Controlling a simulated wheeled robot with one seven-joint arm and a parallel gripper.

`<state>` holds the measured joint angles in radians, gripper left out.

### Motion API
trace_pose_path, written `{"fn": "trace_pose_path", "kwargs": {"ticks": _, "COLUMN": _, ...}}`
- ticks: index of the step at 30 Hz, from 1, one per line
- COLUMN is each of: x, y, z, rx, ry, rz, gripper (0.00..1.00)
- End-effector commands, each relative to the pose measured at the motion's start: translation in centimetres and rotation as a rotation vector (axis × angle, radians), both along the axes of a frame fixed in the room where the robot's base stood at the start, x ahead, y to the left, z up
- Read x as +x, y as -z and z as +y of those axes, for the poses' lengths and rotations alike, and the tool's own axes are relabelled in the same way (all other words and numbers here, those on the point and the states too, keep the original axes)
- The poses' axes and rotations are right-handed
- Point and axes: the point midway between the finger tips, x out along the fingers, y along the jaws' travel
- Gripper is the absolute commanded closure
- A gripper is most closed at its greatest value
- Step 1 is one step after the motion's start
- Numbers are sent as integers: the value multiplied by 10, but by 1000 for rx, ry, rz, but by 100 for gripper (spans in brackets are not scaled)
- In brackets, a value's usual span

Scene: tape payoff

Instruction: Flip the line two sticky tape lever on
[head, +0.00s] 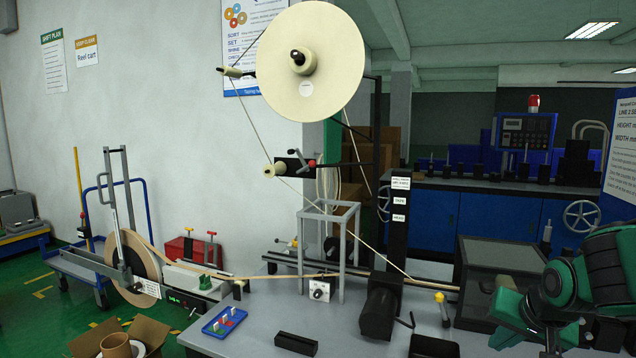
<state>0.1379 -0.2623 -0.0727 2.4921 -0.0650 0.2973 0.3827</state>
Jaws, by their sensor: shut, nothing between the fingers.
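No lever is clearly labelled line two sticky tape, so I cannot tell for sure which one is meant. A small red-tipped lever (311,163) sits on the black bracket beside a cream roller (275,170), below the large cream tape reel (299,60). A yellow-knobbed lever (440,298) stands on the grey bench at centre right. A white box with a black rotary knob (319,289) is below the grey frame. My gripper (508,325), green and black, is at the lower right, apart from all of these and empty; its fingertips are hard to make out.
A black column (398,225) with small labels and a black motor (380,305) stand between the levers. A blue tray (225,322) and a black block (296,343) lie on the front bench (345,325).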

Motion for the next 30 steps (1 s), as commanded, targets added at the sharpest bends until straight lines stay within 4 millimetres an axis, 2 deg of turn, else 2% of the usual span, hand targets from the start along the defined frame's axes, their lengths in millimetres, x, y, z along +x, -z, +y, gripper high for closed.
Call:
{"fn": "trace_pose_path", "kwargs": {"ticks": 1, "x": 29, "y": -4, "z": 20, "rx": 35, "ry": -12, "rz": -74, "gripper": 100}}
{"fn": "trace_pose_path", "kwargs": {"ticks": 3, "x": 65, "y": -15, "z": 52, "rx": 104, "ry": -24, "rz": -187, "gripper": 100}}
{"fn": "trace_pose_path", "kwargs": {"ticks": 6, "x": 109, "y": -33, "z": 100, "rx": 234, "ry": -37, "rz": -337, "gripper": 100}}
{"fn": "trace_pose_path", "kwargs": {"ticks": 9, "x": 143, "y": -56, "z": 151, "rx": 398, "ry": -46, "rz": -473, "gripper": 100}}
{"fn": "trace_pose_path", "kwargs": {"ticks": 12, "x": 165, "y": -80, "z": 200, "rx": 590, "ry": -46, "rz": -589, "gripper": 100}}
{"fn": "trace_pose_path", "kwargs": {"ticks": 15, "x": 180, "y": -107, "z": 242, "rx": 807, "ry": -34, "rz": -688, "gripper": 100}}
{"fn": "trace_pose_path", "kwargs": {"ticks": 18, "x": 186, "y": -133, "z": 277, "rx": 1043, "ry": -8, "rz": -766, "gripper": 100}}
{"fn": "trace_pose_path", "kwargs": {"ticks": 21, "x": 187, "y": -156, "z": 299, "rx": 1281, "ry": 32, "rz": -824, "gripper": 100}}
{"fn": "trace_pose_path", "kwargs": {"ticks": 24, "x": 185, "y": -173, "z": 309, "rx": 1494, "ry": 84, "rz": -865, "gripper": 100}}
{"fn": "trace_pose_path", "kwargs": {"ticks": 30, "x": 180, "y": -190, "z": 312, "rx": 1774, "ry": 166, "rz": -910, "gripper": 100}}
